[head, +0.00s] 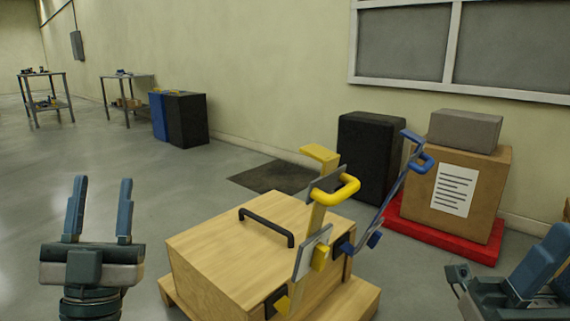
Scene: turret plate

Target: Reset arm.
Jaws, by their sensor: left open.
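My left gripper (98,212) points up at the lower left, its two blue fingers apart with nothing between them. It is apart from the wooden crate (215,245), to the crate's left. My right gripper (530,270) shows only in part at the lower right edge, cut off by the frame; its jaw state is unclear. No separate arm to reset is identifiable in this view. On the crate's right side stand a yellow lever-like part (312,225) with a loop handle and a blue one (392,190) leaning right.
A black handle (266,225) is on the crate top. Behind stand a black bin (368,150) and a cardboard box (425,198) on a red pallet (440,240), with a grey block (465,130) on top. Blue (158,115) and black (187,120) bins stand farther left.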

